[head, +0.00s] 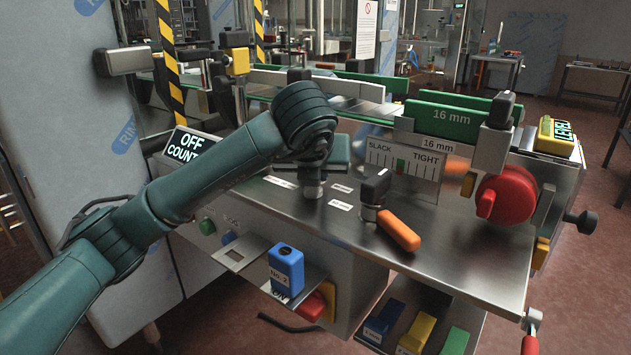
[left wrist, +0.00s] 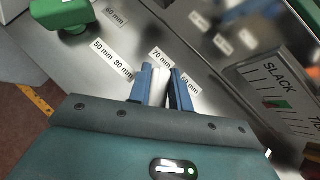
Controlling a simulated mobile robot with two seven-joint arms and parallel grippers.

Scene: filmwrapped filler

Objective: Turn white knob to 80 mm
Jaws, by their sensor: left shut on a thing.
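My left gripper (head: 312,190) reaches down onto the steel deck of the machine in the head view. In the left wrist view its two blue fingers (left wrist: 165,88) are shut on the white knob (left wrist: 158,86), seen as a narrow white strip between them. Printed labels surround it: 80 mm (left wrist: 123,67) to the left, 70 mm (left wrist: 161,57) just beyond the fingertips, and another, partly covered, to the right. Fingers and wrist hide most of the knob, so I cannot tell its exact setting. My right gripper is not in view.
A slack-tight gauge (head: 405,163) stands on the deck. A black post with an orange handle (head: 398,230) and a red wheel (head: 507,196) are to the right. A blue No. 2 block (head: 286,270) sits on a front shelf. A green part (left wrist: 62,15) shows in the left wrist view.

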